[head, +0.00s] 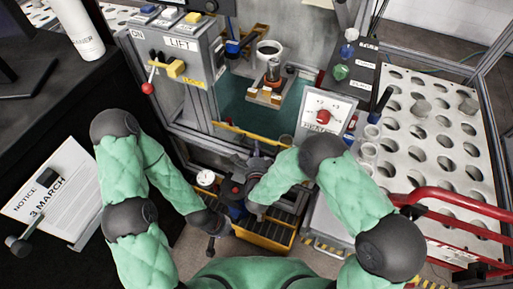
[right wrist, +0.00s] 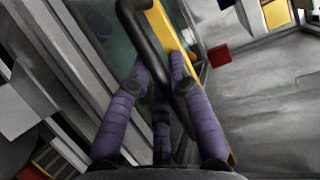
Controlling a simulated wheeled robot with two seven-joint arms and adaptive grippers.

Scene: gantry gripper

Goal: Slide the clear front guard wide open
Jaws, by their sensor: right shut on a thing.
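The clear front guard shows mainly by its yellow edge strip (head: 230,129), which runs across the front of the machine opening. Its clear pane is hard to make out. In the right wrist view, the yellow edge (right wrist: 168,35) lies beside a black bar handle (right wrist: 138,30). My right gripper (head: 257,160) is at the middle of the yellow edge. In its wrist view, the purple fingers (right wrist: 160,85) are closed around the black handle. My left gripper (head: 216,228) hangs low, left of the yellow bin, apart from the guard. Its fingers are too dark to read.
A LIFT control box (head: 180,60) with a red-knobbed lever stands left of the opening. A yellow bin (head: 262,235) sits below. A perforated tray (head: 440,140) and red rail (head: 450,199) are at right.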

